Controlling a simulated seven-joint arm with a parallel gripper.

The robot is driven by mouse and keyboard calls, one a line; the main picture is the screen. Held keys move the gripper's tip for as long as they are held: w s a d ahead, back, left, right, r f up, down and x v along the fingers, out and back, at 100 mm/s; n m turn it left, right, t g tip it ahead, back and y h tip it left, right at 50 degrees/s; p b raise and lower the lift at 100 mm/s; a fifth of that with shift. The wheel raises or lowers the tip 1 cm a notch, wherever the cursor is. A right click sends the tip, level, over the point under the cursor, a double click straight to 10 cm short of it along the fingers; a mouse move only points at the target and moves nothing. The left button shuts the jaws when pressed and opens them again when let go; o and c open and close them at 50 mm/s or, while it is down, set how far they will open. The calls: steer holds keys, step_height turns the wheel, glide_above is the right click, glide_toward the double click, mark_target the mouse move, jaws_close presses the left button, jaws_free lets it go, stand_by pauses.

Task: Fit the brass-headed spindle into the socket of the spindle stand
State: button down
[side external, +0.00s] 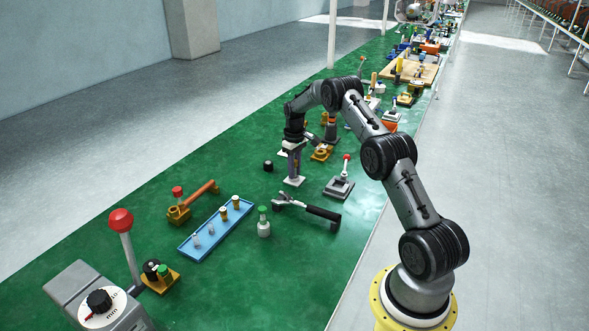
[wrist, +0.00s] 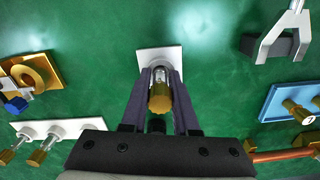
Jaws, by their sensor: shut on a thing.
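My gripper (wrist: 160,82) is shut on the brass-headed spindle (wrist: 160,103), whose brass head faces the wrist camera and whose pale shaft points away between the fingers. Beyond the fingertips is a white square plate (wrist: 150,54), which appears to be the base of the spindle stand. In the side view my gripper (side external: 294,163) points down, directly over this white base (side external: 294,181). The spindle is hard to make out there. The socket is hidden by the fingers and spindle, so I cannot tell whether the shaft is in it.
A brass block (side external: 322,152) stands behind the stand. A black-handled tool (side external: 310,208) lies in front, and a grey base with a red-knobbed lever (side external: 340,186) stands to the right. A blue tray (side external: 196,247) holds several small parts.

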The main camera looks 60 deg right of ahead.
stand_by(0.3)
steer(key=shift+r, duration=0.6)
steer(key=shift+r, duration=0.1)
stand_by(0.8)
steer(key=shift+f, duration=0.8)
stand_by(0.4)
steer(key=shift+r, duration=0.7)
steer(key=shift+w+a, duration=0.1)
